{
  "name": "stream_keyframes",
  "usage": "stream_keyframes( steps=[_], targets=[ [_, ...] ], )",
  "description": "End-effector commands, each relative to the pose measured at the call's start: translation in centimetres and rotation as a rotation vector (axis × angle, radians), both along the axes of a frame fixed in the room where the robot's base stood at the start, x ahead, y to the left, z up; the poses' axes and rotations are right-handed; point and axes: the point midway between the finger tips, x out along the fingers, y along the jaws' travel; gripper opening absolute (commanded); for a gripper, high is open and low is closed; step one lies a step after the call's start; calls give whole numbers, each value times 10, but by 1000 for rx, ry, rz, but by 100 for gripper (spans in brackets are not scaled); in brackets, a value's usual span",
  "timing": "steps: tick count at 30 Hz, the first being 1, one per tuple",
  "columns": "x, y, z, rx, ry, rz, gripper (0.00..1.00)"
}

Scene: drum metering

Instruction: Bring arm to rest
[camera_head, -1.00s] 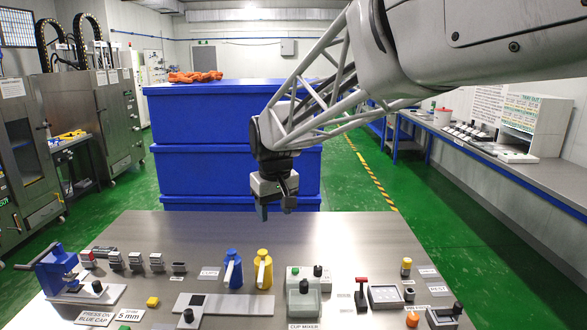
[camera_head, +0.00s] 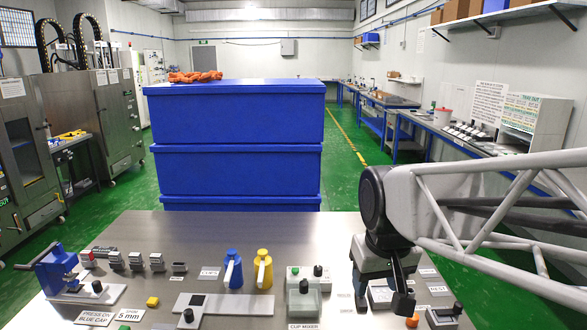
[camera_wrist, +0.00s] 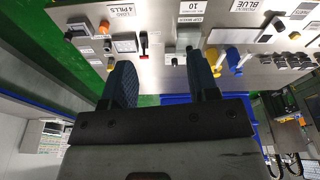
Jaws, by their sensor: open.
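My gripper (camera_head: 382,297) is at the right of the head view, above the right part of the steel table (camera_head: 330,236). Its fingers point down, with nothing visible between them. In the wrist view the two dark fingers of my gripper (camera_wrist: 162,76) stand apart with a clear gap. The arm comes in from the right edge. My gripper partly hides the small devices at the table's right side, including a flat scale-like unit (camera_head: 380,296). Whether the fingers touch anything below cannot be told.
The table holds a blue press (camera_head: 55,270), a blue bottle (camera_head: 232,270), a yellow bottle (camera_head: 263,270), a cup mixer (camera_head: 304,292) and several small grey blocks. Large blue bins (camera_head: 235,120) stand behind. The table's rear middle is clear.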

Motion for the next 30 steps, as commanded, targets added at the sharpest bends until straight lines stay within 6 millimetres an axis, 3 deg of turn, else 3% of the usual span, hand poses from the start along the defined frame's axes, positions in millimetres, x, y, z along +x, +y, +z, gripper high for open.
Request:
stream_keyframes(
  steps=[6,13,19,30],
  targets=[
    [-51,-25,-19,7,-16,-85,54],
    [-87,-40,-37,11,-27,-148,54],
    [-99,-44,-43,12,-29,-167,54],
    [-99,-44,-43,13,-29,-168,54]
  ],
)
